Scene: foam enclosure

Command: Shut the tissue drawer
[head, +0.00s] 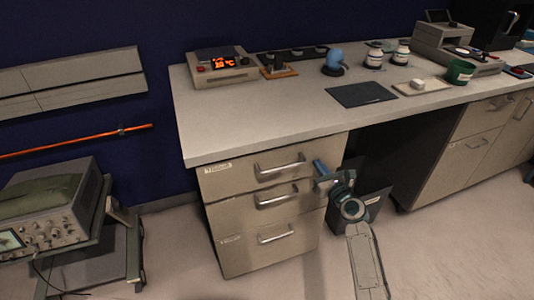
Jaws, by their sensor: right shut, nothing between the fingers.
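A pale drawer unit stands under the left end of the bench, with three stacked drawers and metal bar handles. The top drawer (235,178) bears a small label at its upper left, too small to read surely; it may be the tissue drawer. The middle drawer (235,210) and the bottom drawer (245,255) sit below it. I cannot tell how far any front stands out. My right gripper (321,174) is shut and empty at the right side of the upper drawers, right of their handles. Whether it touches a front is unclear. My left gripper is not in view.
The bench top (270,115) overhangs the drawers and carries a heater with a red display (222,65), jars and a dark mat (361,94). A dark bin (372,208) stands behind my right arm. An oscilloscope on a cart (45,205) is at left. Floor in front is clear.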

